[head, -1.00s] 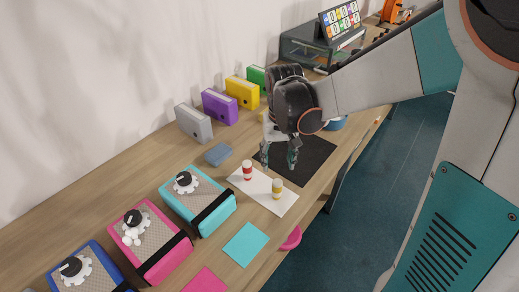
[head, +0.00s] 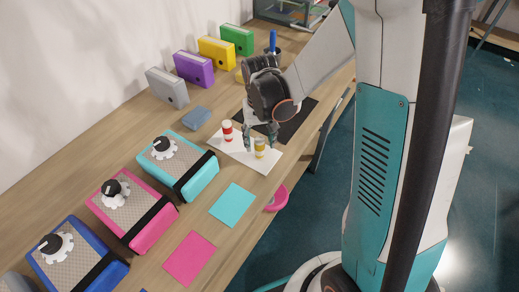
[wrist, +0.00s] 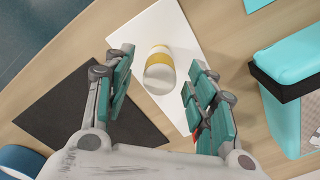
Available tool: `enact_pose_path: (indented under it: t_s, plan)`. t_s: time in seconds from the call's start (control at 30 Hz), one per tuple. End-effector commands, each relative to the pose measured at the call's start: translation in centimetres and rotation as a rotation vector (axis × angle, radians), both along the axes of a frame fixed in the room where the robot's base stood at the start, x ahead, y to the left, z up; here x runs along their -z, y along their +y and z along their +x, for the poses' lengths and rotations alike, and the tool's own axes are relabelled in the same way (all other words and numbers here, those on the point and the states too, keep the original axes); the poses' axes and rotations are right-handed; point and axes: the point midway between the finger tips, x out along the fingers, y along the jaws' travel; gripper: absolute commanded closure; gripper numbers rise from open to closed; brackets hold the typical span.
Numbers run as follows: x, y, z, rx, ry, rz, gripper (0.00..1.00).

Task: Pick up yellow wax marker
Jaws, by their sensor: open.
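The yellow wax marker (head: 260,147) is a short white cylinder with a yellow band. It stands on a white sheet (head: 236,149) on the wooden table. In the wrist view the yellow marker (wrist: 159,72) lies ahead of and between my spread fingers, touching neither as far as I can see. My gripper (head: 260,135) is open and empty, just above and behind the marker in the head view; its fingers also show in the wrist view (wrist: 155,95). A red-banded marker (head: 227,131) stands on the same sheet, to the left; in the wrist view it is mostly hidden behind the right finger.
A black sheet (head: 298,118) lies beyond the white one. Cyan (head: 184,172), pink (head: 136,212) and blue (head: 74,258) boxes with dark knobs stand at the left. Several coloured binders (head: 192,69) line the wall. A pink bowl-like thing (head: 277,199) is by the table's front edge.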

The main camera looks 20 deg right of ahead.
Motion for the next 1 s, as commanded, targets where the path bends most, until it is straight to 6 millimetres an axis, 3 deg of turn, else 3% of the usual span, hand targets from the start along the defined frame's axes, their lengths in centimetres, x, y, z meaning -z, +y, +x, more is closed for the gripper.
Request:
enact_pose_path:
  t_s: [0.13,0.4,0.6,1.0]
  plan:
    - [2.2,0.0,0.1,0.000,0.000,0.000,0.49]
    - [2.4,0.0,0.0,0.000,0.000,0.000,0.51]
    - [2.4,0.0,0.0,-0.001,0.000,0.000,0.96]
    - [2.1,0.0,0.0,-0.001,0.000,0.000,0.98]
